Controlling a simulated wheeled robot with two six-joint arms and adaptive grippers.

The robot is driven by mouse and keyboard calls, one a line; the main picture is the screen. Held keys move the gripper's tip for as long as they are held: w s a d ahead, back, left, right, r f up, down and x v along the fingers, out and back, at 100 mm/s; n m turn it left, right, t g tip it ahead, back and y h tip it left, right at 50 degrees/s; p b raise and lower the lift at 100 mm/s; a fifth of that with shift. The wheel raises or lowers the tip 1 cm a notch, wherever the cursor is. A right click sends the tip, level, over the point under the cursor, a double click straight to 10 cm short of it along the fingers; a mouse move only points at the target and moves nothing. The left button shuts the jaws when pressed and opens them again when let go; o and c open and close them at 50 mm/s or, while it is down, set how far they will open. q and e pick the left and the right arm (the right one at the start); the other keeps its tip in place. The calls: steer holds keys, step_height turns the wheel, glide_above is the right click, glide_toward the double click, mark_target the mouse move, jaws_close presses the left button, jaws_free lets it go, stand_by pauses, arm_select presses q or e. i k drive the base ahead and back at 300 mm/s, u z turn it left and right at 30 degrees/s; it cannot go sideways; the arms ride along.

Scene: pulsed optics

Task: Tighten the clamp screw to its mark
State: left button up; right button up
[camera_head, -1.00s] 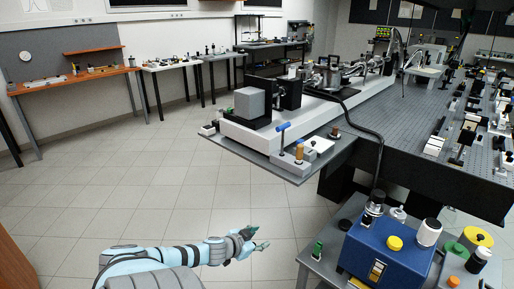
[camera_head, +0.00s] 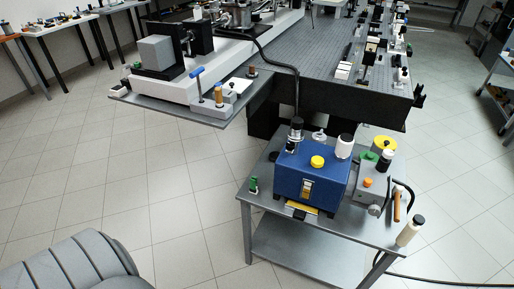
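I cannot make out the clamp screw or its mark for certain at this size. A blue-handled T-shaped tool (camera_head: 197,78) stands upright on the grey shelf plate (camera_head: 190,108) at the end of the optical table. A blue box (camera_head: 311,178) with a yellow knob on top stands on a grey cart (camera_head: 330,228) in the middle right. A grey link of my arm shows at the lower left. Neither of my grippers is in view.
The perforated optical table (camera_head: 320,50) runs back from the centre. A dark cable arches down from it to the cart. An orange-handled tool (camera_head: 397,207) and a white bottle (camera_head: 410,231) are at the cart's right edge. Tiled floor is clear to the left.

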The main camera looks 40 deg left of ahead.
mark_target(290, 146)
steer(key=u, duration=1.75)
steer(key=i, duration=0.85)
steer(key=z, duration=1.8)
